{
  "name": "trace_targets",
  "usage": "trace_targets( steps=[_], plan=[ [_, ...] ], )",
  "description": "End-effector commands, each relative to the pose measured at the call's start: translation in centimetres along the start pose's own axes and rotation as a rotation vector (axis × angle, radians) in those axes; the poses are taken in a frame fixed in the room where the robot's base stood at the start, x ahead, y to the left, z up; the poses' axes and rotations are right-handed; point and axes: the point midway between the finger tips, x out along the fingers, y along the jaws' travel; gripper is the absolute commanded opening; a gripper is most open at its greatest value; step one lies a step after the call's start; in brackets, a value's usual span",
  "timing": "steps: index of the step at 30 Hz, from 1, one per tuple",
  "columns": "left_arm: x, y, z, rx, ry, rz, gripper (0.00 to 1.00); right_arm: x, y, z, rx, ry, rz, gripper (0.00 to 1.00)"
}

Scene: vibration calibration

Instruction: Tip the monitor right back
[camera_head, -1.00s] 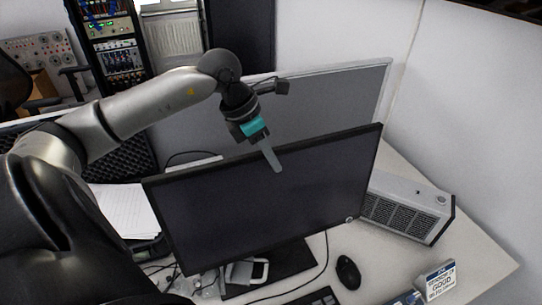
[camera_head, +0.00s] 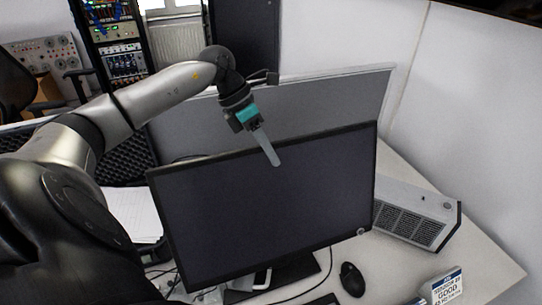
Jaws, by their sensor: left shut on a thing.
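The monitor (camera_head: 300,205) is a wide black screen with a thin frame. It stands on a dark base on the white desk, its screen facing me. My left gripper (camera_head: 270,150) comes down from behind and above to the middle of the monitor's top edge. One pale finger lies over the front of the screen; the other finger is hidden behind the monitor. The gripper is shut on the top edge. My right gripper is not in view.
A grey box with a vented side (camera_head: 415,215) stands right of the monitor. A black mouse (camera_head: 352,279) and a small labelled box (camera_head: 447,286) are at the front right. Papers (camera_head: 135,212) lie at the left. A grey partition (camera_head: 335,105) stands behind.

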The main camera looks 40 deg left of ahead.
Motion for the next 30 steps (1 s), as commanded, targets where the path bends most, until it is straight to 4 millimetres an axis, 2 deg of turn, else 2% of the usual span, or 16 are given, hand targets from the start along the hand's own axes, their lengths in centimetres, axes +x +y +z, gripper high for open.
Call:
trace_targets(
  steps=[1, 22, 23, 30],
  plan=[
    [0.01, 0.71, -0.17, -0.002, 0.002, 0.022, 0.0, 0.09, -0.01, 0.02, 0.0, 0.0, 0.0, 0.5],
    [0.08, 0.95, -0.25, -0.004, 0.003, 0.023, 0.0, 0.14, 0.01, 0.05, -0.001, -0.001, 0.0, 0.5],
    [0.08, 0.95, -0.25, -0.004, 0.003, 0.023, 0.27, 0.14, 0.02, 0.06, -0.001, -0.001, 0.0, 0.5],
    [0.05, 0.84, -0.22, -0.003, 0.003, 0.021, 0.53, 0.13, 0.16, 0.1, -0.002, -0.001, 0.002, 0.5]
  ],
)
